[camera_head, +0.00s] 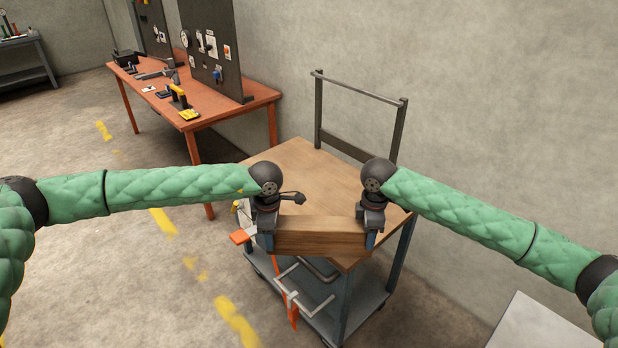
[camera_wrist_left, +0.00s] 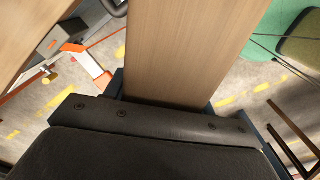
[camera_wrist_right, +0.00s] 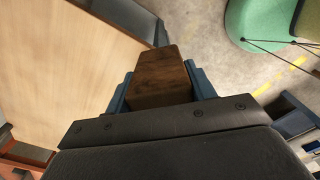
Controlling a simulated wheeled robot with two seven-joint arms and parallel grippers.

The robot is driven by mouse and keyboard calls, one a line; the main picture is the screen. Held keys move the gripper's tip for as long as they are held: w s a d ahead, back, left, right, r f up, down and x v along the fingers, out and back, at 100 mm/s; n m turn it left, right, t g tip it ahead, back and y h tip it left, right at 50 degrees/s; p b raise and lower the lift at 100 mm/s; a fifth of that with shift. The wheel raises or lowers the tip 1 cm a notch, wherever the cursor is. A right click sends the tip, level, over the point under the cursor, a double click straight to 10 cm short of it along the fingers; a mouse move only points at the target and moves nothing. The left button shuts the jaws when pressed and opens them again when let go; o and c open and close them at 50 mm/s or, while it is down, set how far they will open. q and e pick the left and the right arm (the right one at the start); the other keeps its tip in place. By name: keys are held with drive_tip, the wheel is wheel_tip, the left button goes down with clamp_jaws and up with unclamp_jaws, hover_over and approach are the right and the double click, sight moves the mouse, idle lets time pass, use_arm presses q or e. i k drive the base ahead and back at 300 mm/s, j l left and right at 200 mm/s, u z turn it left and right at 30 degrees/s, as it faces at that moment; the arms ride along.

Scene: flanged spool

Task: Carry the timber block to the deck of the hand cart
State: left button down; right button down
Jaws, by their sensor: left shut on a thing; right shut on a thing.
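The timber block (camera_head: 320,236) is a brown wooden bar, held level between my two grippers at the front edge of the hand cart's deck (camera_head: 308,160). My left gripper (camera_head: 266,240) is shut on the block's left end, and my right gripper (camera_head: 370,238) is shut on its right end. The block also shows between the fingers in the left wrist view (camera_wrist_left: 185,50) and in the right wrist view (camera_wrist_right: 162,78). In the head view the block covers part of the deck's front edge; I cannot tell whether it touches the deck.
The cart's upright handle (camera_head: 360,88) stands at the deck's back, near the wall. Its lower shelf (camera_head: 350,295) holds a metal frame. An orange workbench (camera_head: 190,100) with tools and a pegboard stands behind left. The deck's top is mostly bare. A pale surface (camera_head: 540,325) is at lower right.

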sight(310, 189)
drive_tip(key=i+j, duration=0.1)
drive_tip(key=i, duration=0.5)
drive_tip(key=i+j, duration=0.1)
drive_tip(key=i, duration=0.45)
